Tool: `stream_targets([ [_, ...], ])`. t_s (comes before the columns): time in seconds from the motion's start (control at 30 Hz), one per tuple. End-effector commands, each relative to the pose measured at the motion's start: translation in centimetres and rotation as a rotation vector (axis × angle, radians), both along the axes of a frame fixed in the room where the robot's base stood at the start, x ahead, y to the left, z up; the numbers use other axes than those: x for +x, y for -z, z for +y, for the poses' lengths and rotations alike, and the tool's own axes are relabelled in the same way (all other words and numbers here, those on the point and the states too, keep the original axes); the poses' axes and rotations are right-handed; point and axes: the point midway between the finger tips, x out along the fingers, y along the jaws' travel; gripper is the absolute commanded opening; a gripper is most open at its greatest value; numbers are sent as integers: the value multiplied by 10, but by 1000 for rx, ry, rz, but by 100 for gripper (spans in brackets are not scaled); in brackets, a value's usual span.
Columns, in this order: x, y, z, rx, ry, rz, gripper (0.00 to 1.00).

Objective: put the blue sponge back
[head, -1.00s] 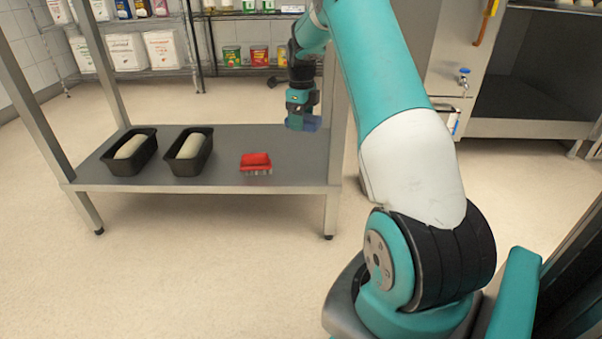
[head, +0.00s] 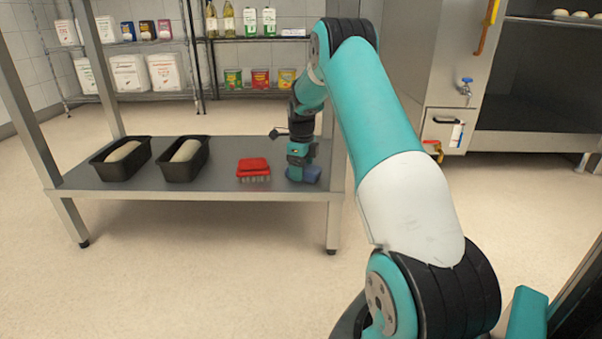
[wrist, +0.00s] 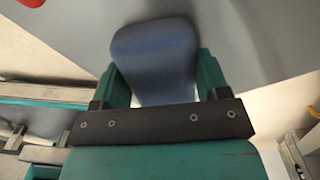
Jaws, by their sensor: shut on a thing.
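My gripper (head: 301,170) is shut on the blue sponge (head: 311,174) at the right end of the grey shelf (head: 215,183). In the wrist view the sponge (wrist: 155,55) sits between the two teal fingers (wrist: 160,85), with the grey shelf surface (wrist: 240,40) beyond it. The sponge is at or just above the shelf; I cannot tell whether it touches. In the head view my gripper hides part of the sponge.
A red brush (head: 253,169) lies on the shelf just left of my gripper. Two black loaf tins with dough, the left tin (head: 104,170) and the right tin (head: 176,173), stand further left. A steel post (head: 334,222) bounds the shelf's front right corner.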

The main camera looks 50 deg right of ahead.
Motion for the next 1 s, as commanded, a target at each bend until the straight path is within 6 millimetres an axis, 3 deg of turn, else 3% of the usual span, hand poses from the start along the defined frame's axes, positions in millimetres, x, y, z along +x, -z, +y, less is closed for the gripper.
stream_targets([
  [0.2,0,1,0,1,0,1,50],
  [0.23,0,1,0,1,0,0,75],
  [0.3,0,1,0,0,0,0,92],
  [0.33,0,1,0,0,0,0,94],
  [0.67,0,0,0,-1,0,-1,94],
  [0.87,0,-26,0,-1,0,-1,94],
  [1.0,0,-55,0,-2,0,-2,94],
])
